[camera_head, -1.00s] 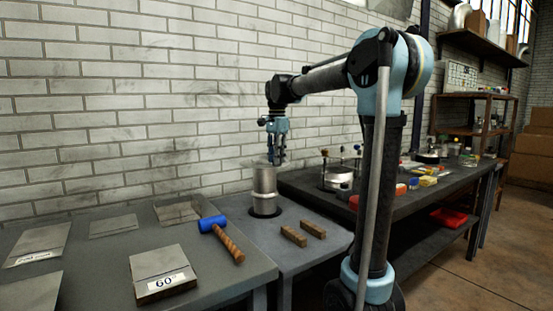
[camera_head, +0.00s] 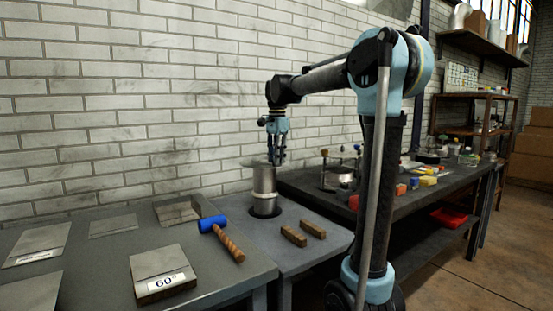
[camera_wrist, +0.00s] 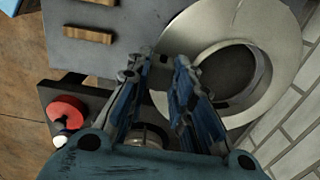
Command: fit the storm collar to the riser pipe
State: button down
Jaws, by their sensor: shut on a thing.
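My gripper (camera_head: 277,159) points down at the top of the riser pipe (camera_head: 265,190), a grey metal cylinder standing upright on the small middle table. It is shut on the rim of the storm collar (camera_head: 255,162), a wide, shallow grey metal ring at the pipe's top. In the wrist view my gripper (camera_wrist: 162,62) has its fingertips at the near left edge of the collar (camera_wrist: 280,45). The collar's round opening shows a dark interior. I cannot tell whether the collar is around the pipe or just above it.
Two wooden blocks (camera_head: 293,236) (camera_head: 313,229) lie on the small table right of the pipe. A blue-headed mallet (camera_head: 228,240) and several metal sheets lie on the left bench. A dark bench (camera_head: 400,205) with tools stands right. The brick wall (camera_head: 120,110) is close behind.

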notch_tip(320, 180, down, 13)
jog(key=shift+r, duration=0.15)
dwell(5.6)
jog(key=c, duration=1.3)
grip_release()
jog(key=shift+r, duration=0.15)
notch_tip(320, 180, up, 12)
jog(key=shift+f, duration=0.2)
